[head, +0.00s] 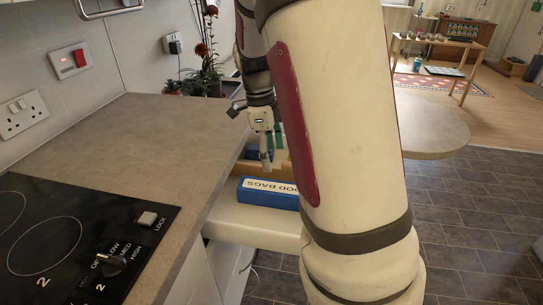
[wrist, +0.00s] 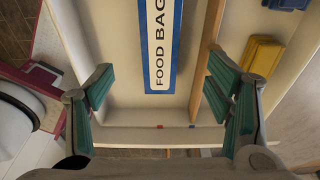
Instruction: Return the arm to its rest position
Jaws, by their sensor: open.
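My arm (head: 345,120) fills the middle of the head view and hides part of the scene. My gripper (head: 267,158) hangs pointing down over an open drawer (head: 250,222) beside the counter. In the wrist view my gripper (wrist: 162,105) is open, its two green-padded fingers apart with nothing between them touching. A blue box labelled "FOOD BAGS" (head: 262,192) lies in the drawer; it also shows in the wrist view (wrist: 163,45), ahead of and between the fingers, apart from them.
A wooden divider (wrist: 207,50) runs through the drawer, with a yellow item (wrist: 262,57) to its right. The counter (head: 170,130) and black hob (head: 75,245) are on the left. A rounded counter end (head: 432,125) is on the right. Tiled floor (head: 465,225) is clear.

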